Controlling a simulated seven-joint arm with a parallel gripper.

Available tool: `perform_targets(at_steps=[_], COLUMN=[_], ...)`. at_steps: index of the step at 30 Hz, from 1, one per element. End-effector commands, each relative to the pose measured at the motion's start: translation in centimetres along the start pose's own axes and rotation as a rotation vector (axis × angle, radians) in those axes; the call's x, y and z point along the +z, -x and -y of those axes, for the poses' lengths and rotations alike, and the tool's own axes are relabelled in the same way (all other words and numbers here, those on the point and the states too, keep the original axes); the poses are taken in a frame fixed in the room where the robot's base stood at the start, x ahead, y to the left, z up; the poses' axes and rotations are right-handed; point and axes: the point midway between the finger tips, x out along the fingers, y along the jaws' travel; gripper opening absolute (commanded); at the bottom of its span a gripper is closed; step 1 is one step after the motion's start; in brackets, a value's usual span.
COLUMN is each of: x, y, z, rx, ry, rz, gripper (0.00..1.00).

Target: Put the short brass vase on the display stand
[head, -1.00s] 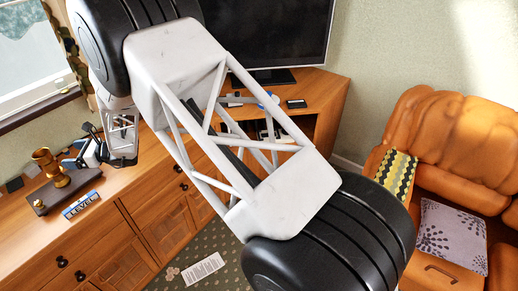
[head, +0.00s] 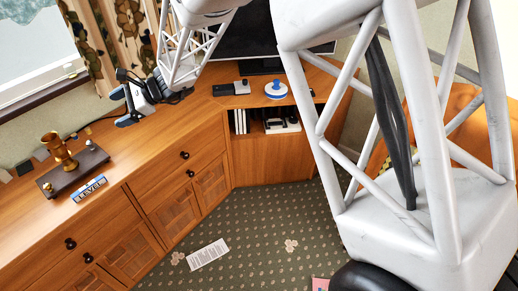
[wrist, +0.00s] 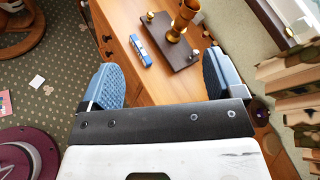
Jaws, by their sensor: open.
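A brass, goblet-shaped vase (head: 60,152) is upright at a dark brown board-like stand (head: 84,172) on the wooden cabinet top. In the wrist view the vase (wrist: 184,20) appears to stand on the middle of the stand (wrist: 182,56). Small brass knob-like pieces sit towards the stand's two ends. No second vase is clear to me. My gripper (head: 121,106) is to the right of the vase, apart from it, above the cabinet top. In the wrist view my gripper (wrist: 162,80) has its blue-padded fingers wide apart with nothing between them; the vase and stand lie beyond the fingertips.
A blue block lettered LEVEL (head: 89,189) lies in front of the stand. Small dark flat pieces lie behind it, near the window. A blue-and-white round object (head: 275,90) and dark boxes sit near the television.

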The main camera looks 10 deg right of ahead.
Motion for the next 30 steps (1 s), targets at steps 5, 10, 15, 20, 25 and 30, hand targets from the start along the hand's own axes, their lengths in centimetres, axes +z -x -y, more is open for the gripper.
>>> perform_targets(at_steps=[5, 10, 15, 20, 25, 30], x=[2.2, 3.8, 5.2, 6.3, 7.3, 8.2], y=[6.2, 11.6, 16.7, 21.3, 26.0, 30.3], z=[-2.5, -5.4, -8.8, -12.2, -16.1, -20.3], rx=[0.068, 0.139, 0.216, 0.292, 0.379, 0.474], ry=[0.129, 0.247, 0.359, 0.459, 0.559, 0.653], rz=[-0.087, -0.175, -0.266, -0.354, -0.451, -0.549], gripper=[0.87, 0.87, 0.87, 0.87, 0.87, 0.87])
